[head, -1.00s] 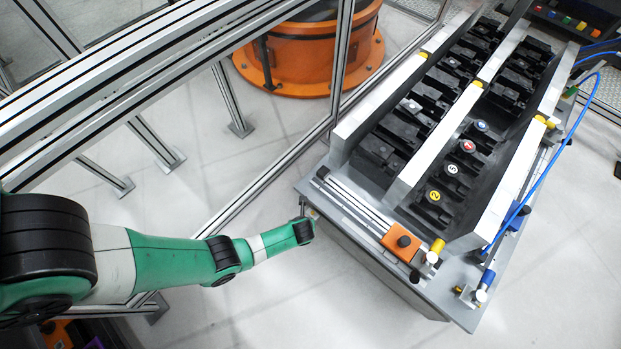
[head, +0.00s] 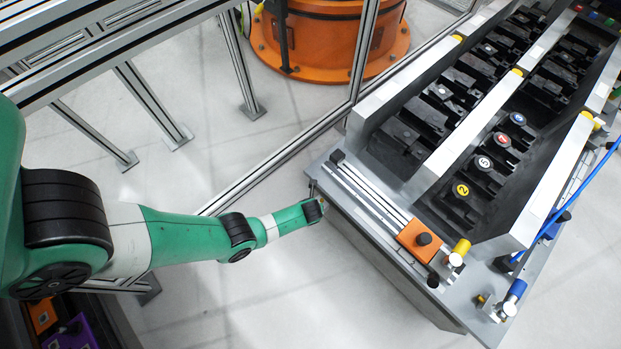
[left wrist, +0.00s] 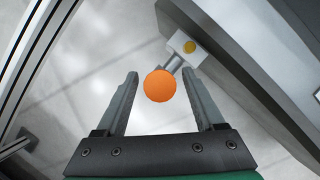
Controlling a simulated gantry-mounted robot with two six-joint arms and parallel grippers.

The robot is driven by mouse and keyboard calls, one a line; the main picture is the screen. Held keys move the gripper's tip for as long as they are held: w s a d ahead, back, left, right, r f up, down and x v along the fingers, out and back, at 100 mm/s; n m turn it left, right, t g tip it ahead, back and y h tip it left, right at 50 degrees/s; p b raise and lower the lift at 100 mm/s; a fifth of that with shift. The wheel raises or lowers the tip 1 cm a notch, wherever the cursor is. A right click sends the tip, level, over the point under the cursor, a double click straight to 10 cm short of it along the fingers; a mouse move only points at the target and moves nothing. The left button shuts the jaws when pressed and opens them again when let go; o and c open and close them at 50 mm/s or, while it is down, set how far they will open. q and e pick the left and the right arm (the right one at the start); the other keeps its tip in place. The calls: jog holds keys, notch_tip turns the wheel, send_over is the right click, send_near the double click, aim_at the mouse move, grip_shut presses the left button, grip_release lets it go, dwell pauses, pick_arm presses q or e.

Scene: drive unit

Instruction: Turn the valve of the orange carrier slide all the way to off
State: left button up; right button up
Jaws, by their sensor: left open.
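The orange carrier slide (head: 418,239) sits at the right end of a rail on the near edge of the grey bench, with a black knob on top. In the left wrist view, a round orange knob (left wrist: 160,86) on a metal stem comes out of a small silver block (left wrist: 186,43) with a yellow dot, at the bench side. My left gripper (left wrist: 157,85) is open, its fingers on either side of the orange knob with gaps on both sides. In the head view its fingers are mostly hidden at the bench's left corner. My right gripper is out of view.
A yellow-handled valve (head: 460,250) and a blue-handled valve (head: 514,293) stand on the bench right of the slide. An aluminium frame (head: 290,150) rises at the left; open floor lies in front.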

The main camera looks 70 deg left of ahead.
pick_arm(q)
jog(key=shift+c, duration=0.2)
grip_shut()
dwell(1.3)
